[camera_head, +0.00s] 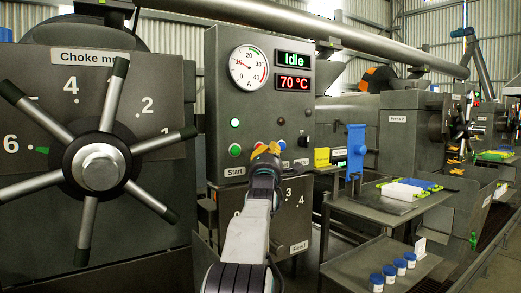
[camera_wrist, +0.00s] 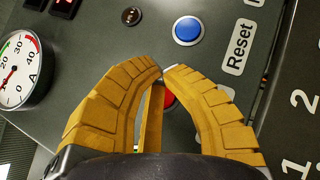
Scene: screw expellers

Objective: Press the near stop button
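The near control panel (camera_head: 218,100) is a grey box with a green start button (camera_head: 235,150) above a "Start" label. The red stop button (camera_wrist: 170,98) shows in the wrist view, partly hidden behind the yellow fingers. In the head view my gripper covers most of it. My gripper (camera_head: 267,150) is in front of the panel's button row; it also shows in the wrist view (camera_wrist: 163,72). I cannot tell whether the tips touch the panel.
A blue reset button (camera_wrist: 188,30) sits beside the stop button. The panel has a gauge (camera_head: 248,66) and displays reading "Idle" (camera_head: 294,59) and "70 °C" (camera_head: 294,83). A large spoked choke wheel (camera_head: 100,167) stands left. A side table (camera_head: 385,205) stands right.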

